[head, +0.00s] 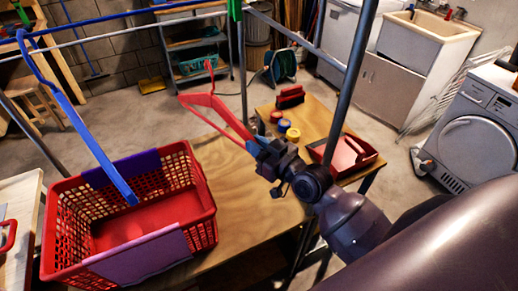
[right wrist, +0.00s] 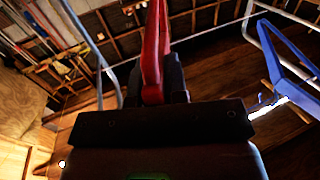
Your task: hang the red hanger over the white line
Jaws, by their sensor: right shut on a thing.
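The red hanger (head: 203,101) is held in my right gripper (head: 253,146), which is shut on one end of it. The hanger is up in the air above the wooden table, its hook pointing up. In the head view the hook appears below the white line (head: 120,33) and apart from it. In the right wrist view the red hanger (right wrist: 152,50) rises from between the fingers. My left gripper is not in view.
A blue hanger (head: 85,125) hangs at the left by the blue rail (head: 110,18). A red basket (head: 205,218) and a red tray (head: 365,150) sit on the wooden table (head: 245,200). A grey post (head: 345,85) stands near my right arm. Small jars (head: 284,125) stand behind the gripper.

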